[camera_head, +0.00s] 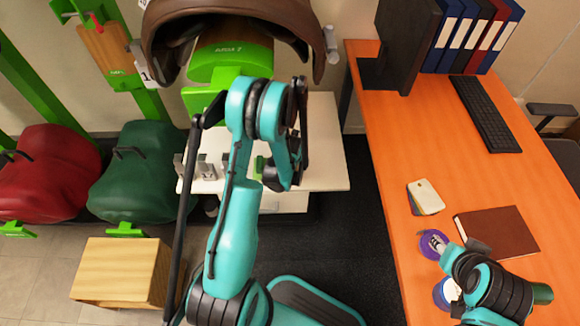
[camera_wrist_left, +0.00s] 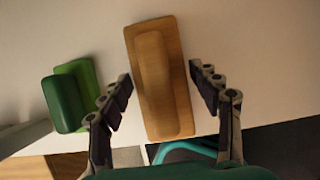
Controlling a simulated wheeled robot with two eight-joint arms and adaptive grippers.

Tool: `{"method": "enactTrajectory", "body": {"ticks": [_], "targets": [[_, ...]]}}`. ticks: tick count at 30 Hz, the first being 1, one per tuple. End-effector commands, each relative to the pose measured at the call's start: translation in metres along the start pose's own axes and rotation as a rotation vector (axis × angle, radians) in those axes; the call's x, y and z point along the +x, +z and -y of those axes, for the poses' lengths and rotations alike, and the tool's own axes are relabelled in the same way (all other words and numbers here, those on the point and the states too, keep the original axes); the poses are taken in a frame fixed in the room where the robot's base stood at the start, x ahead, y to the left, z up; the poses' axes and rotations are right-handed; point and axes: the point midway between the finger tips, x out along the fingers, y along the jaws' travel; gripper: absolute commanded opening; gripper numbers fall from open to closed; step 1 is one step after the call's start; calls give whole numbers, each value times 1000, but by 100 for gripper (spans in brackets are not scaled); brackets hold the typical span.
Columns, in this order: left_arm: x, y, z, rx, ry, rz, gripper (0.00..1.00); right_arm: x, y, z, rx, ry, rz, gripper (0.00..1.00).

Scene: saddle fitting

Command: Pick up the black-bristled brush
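In the left wrist view a wooden-backed brush (camera_wrist_left: 165,85) lies on the white tabletop (camera_wrist_left: 225,35), its long raised handle facing me. A green-backed brush (camera_wrist_left: 68,97) lies to its left. Bristles are hidden on both, so their colour cannot be told. My left gripper (camera_wrist_left: 160,80) is open, with one finger on each side of the wooden brush and visible gaps to it. In the head view my left arm hides most of that spot. My right gripper (camera_head: 440,246) is over the orange desk beside a purple round item (camera_head: 431,252); its fingers are unclear.
A brown saddle (camera_head: 160,30) sits on a green stand (camera_head: 230,65) behind the white table. Small grey metal pieces (camera_head: 207,168) stand on the table's left part. The orange desk (camera_head: 385,120) holds a brown book (camera_head: 497,232), cards (camera_head: 426,196), a keyboard (camera_head: 485,112) and binders.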

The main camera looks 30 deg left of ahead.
Motion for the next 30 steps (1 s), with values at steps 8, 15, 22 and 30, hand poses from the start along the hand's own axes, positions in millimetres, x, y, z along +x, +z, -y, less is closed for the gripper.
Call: {"method": "enactTrajectory", "body": {"ticks": [8, 15, 22, 30], "targets": [[0, 0, 0, 0, 0, 0, 18, 0, 0, 0, 0, 0, 0, 40], [-4, 2, 0, 0, 0, 0, 18, -2, -1, 0, 0, 0, 0, 40], [-31, 12, 0, 0, 0, 0, 18, -16, -11, 0, 0, 0, 0, 40], [-81, -4, 37, 7, -2, 0, 18, -35, -25, 0, 0, 0, 0, 40]]}}
